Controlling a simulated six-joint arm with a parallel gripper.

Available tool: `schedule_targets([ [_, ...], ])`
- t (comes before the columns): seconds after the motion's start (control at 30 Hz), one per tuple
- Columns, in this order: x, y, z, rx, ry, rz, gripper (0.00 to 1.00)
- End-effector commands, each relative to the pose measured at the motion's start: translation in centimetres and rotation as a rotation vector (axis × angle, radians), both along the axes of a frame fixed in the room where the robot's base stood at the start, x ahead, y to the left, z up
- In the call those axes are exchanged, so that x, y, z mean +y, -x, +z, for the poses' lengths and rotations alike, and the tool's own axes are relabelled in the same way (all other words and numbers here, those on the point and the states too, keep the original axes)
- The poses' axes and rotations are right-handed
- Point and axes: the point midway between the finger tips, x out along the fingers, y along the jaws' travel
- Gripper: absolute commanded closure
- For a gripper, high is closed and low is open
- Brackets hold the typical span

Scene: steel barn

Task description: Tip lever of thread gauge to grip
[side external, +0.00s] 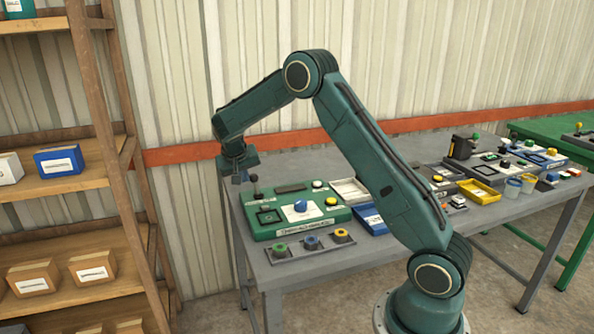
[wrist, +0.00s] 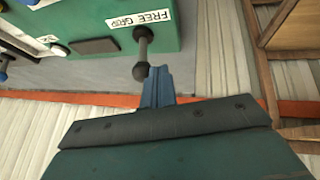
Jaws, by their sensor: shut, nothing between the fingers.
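The thread gauge (side external: 290,232) is a green box on the grey table, with a white dial plate, a blue knob and a dark square on top. Its lever (side external: 254,186) has a dark ball knob and stands up near the back left corner. In the wrist view the lever (wrist: 142,52) shows beside a white label that appears to read FREE and GRIP. My gripper (side external: 239,178) is shut and empty, just left of the lever. In the wrist view my gripper's fingertips (wrist: 159,72) are close beside the ball knob; I cannot tell if they touch it.
A grey strip with three coloured buttons (side external: 311,243) lies in front of the gauge. A wooden shelf (side external: 75,185) with boxes stands left of the table.

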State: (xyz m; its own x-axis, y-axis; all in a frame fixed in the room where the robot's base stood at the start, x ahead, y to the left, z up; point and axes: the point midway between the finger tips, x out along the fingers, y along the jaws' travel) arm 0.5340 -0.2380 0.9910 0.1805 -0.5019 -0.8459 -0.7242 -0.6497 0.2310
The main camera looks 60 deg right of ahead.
Motion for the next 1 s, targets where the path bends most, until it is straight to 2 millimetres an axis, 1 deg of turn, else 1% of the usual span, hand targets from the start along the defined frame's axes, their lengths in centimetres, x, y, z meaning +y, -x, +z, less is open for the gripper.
schedule_targets([
  [0.03,-0.5,0.4,0.3,-0.023,-0.022,-0.005,1.0],
  [0.4,-2.2,2.2,0.9,-0.197,-0.196,-0.004,1.0],
  [0.7,-3.3,3.3,1.0,-0.191,-0.191,-0.002,1.0],
  [1.0,-3.8,3.8,0.9,-0.189,-0.19,-0.002,1.0],
])
